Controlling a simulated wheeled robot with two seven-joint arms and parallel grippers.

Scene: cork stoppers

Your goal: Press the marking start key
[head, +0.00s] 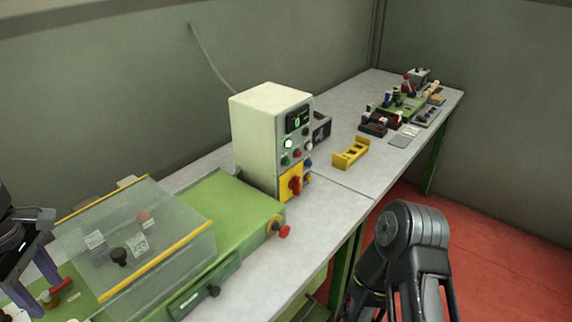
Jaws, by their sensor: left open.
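A cream control box (255,135) stands on the bench near the middle of the head view. Its front has a dark display (298,118) with a green readout, a pale lit round button (288,143), a green button (286,160), a small red button (297,153) and a blue knob (308,162). Labels are too small to read, so I cannot tell which is the marking start key. My left gripper (46,288) is open at the left edge, beside the clear cover and well apart from the box. My right gripper is out of view; part of my right arm shows at lower right.
A green machine (225,205) with a clear, yellow-edged cover (180,232) lies between my left gripper and the box. A red knob (284,231) sticks out at its front. A red switch (295,186) sits low on the box. A yellow holder (351,153) stands farther right.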

